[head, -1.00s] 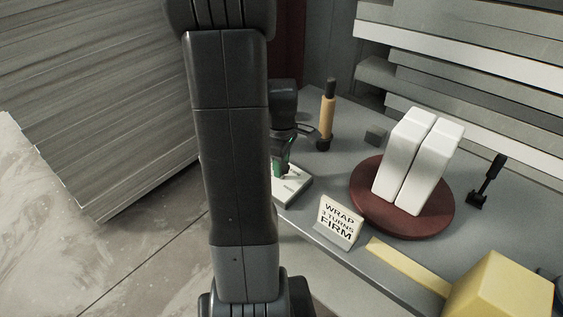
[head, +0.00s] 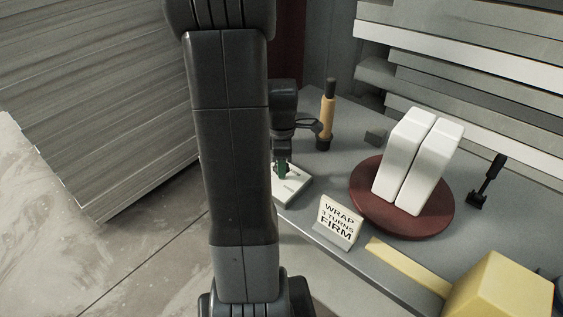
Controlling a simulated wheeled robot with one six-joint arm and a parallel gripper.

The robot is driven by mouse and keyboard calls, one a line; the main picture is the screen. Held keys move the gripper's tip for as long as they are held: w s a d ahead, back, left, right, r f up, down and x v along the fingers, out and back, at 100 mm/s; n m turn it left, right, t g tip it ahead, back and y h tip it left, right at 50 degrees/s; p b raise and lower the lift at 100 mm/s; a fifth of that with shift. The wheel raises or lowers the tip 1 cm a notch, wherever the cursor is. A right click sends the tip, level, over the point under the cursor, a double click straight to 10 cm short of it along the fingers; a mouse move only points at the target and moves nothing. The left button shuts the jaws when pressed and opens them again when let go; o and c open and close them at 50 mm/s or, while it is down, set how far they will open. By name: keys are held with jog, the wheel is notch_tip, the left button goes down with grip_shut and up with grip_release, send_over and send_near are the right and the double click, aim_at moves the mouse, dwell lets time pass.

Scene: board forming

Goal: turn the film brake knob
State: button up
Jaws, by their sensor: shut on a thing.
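The film brake is a pale plate (head: 293,188) at the near left edge of the grey table, partly hidden behind my arm. A small green part, which looks like its knob (head: 282,168), stands on it. My gripper (head: 283,163) points down over the plate and is shut on this knob. The fingers and my arm cover much of the knob, so its exact turn angle cannot be told.
A yellow roller with dark ends (head: 327,115) stands just behind my gripper. White blocks (head: 405,160) stand on a red-brown turntable (head: 425,225). A sign (head: 340,217) stands at the front edge. A yellow block (head: 505,290) is front right, a black tool (head: 486,182) at right.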

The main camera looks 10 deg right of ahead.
jog(key=shift+w, duration=0.1)
jog(key=o, duration=1)
jog(key=shift+c, duration=0.2)
jog(key=shift+r, duration=0.1)
notch_tip(320, 180, up, 14)
jog(key=shift+p, duration=0.35)
jog(key=shift+f, duration=0.25)
notch_tip(320, 180, down, 14)
jog(key=shift+r+b, duration=0.1)
jog(key=shift+b, duration=0.25)
